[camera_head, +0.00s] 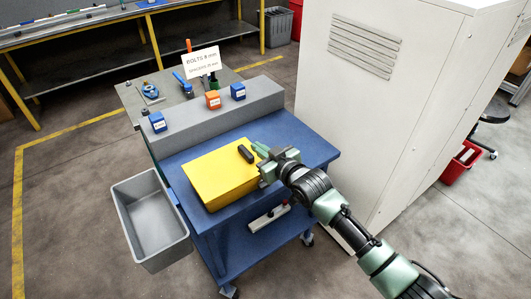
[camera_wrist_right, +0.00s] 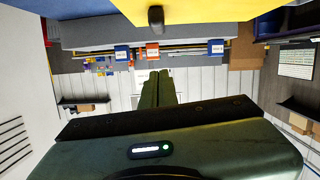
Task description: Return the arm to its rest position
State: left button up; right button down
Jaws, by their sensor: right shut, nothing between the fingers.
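My right arm comes in from the lower right in the head view. Its gripper (camera_head: 261,150) is over the right part of the yellow block (camera_head: 215,180) on the blue cart (camera_head: 315,150), close to a small black object (camera_head: 245,153) on the block. In the right wrist view the two green fingers (camera_wrist_right: 158,88) lie together, shut with nothing between them. That view appears upside down, with the black object (camera_wrist_right: 156,18) and the yellow block (camera_wrist_right: 185,10) at the top. I cannot tell whether the fingers touch the block. My left gripper is out of view.
A grey ledge (camera_head: 190,122) on the cart carries blue and orange cubes (camera_head: 213,99). A sign (camera_head: 201,62) and tools stand behind it. A grey bin (camera_head: 155,220) is at the cart's left. A large white cabinet (camera_head: 380,110) stands close at the right.

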jog(key=s+d+f+m+g+h, duration=0.15)
jog(key=s+d+f, duration=0.45)
jog(key=f, duration=0.6)
jog(key=s+d+f+m+g+h, duration=0.15)
jog(key=s+d+f, duration=0.4)
jog(key=f, duration=0.65)
jog(key=s+d+f+m+g+h, duration=0.1)
jog(key=s+d+f+h, duration=0.35)
jog(key=f, duration=0.65)
jog(key=s+d+f+m+g, duration=0.15)
jog(key=s+d+f, duration=0.25)
jog(key=s+f, duration=0.5)
jog(key=s+d+f+g, duration=0.3)
jog(key=s+f, duration=0.2)
jog(key=s, duration=0.9)
jog(key=s+d+f+g, duration=0.1)
jog(key=s+f, duration=0.1)
jog(key=s, duration=0.8)
jog(key=s+d+f+g, duration=0.1)
jog(key=s+f+g, duration=0.1)
jog(key=s, duration=0.8)
jog(key=shift+d+f+h, duration=0.4)
jog(key=shift+f+h, duration=0.05)
jog(key=shift+f, duration=0.25)
jog(key=shift+w, duration=0.1)
